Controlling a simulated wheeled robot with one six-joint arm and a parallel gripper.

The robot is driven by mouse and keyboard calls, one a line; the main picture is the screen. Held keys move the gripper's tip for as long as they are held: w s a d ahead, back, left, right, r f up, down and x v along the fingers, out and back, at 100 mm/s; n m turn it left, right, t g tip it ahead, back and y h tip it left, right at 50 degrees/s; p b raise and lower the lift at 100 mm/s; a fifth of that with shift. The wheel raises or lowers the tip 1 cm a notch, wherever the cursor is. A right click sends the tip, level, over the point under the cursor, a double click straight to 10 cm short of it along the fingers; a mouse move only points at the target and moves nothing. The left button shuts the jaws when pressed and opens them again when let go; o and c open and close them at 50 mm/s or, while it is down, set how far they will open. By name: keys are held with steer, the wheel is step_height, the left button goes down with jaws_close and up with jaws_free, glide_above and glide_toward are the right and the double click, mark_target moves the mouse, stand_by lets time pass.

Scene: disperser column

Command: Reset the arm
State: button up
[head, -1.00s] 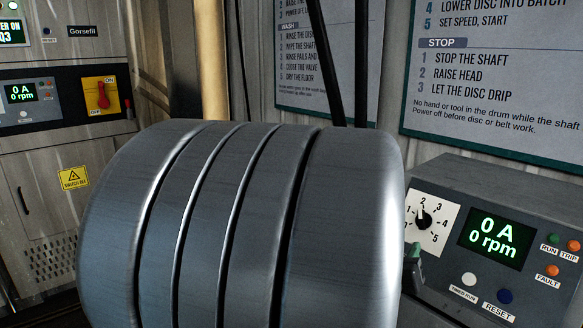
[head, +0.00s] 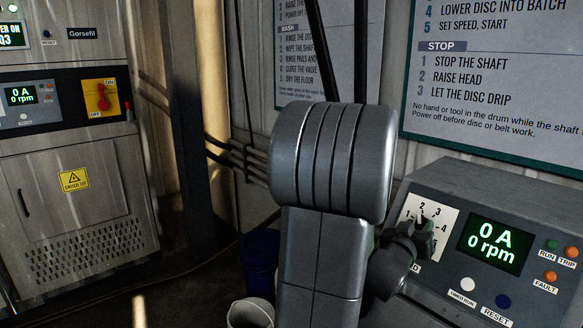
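My arm's grey, banded joint stands large in the middle of the head view, with a link running down from it. My gripper (head: 426,232) is small and dark with greenish tips, at the lower right of the numbered speed dial (head: 413,212) on the right control box. It covers part of the dial's face and its knob. I cannot tell whether it touches the knob, or whether its fingers are open or shut. I see nothing held in it.
The control box (head: 470,185) has a display (head: 494,242) reading 0 A, 0 rpm, and several buttons and lamps. A grey cabinet (head: 75,215) with a red switch (head: 103,97) stands left. A blue bucket (head: 260,258) and a pale bucket (head: 250,314) stand low beside my arm.

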steer(key=m+g+h+p, duration=0.1)
steer(key=m, duration=0.1)
steer(key=m+g+h+p, duration=0.1)
steer(key=m, duration=0.1)
steer(key=shift+w+a+r+m, duration=0.15)
steer(key=shift+m, duration=0.15)
steer(key=shift+m+g+h+p, duration=0.9)
steer(key=shift+m+g, duration=0.1)
steer(key=shift+m, duration=1.1)
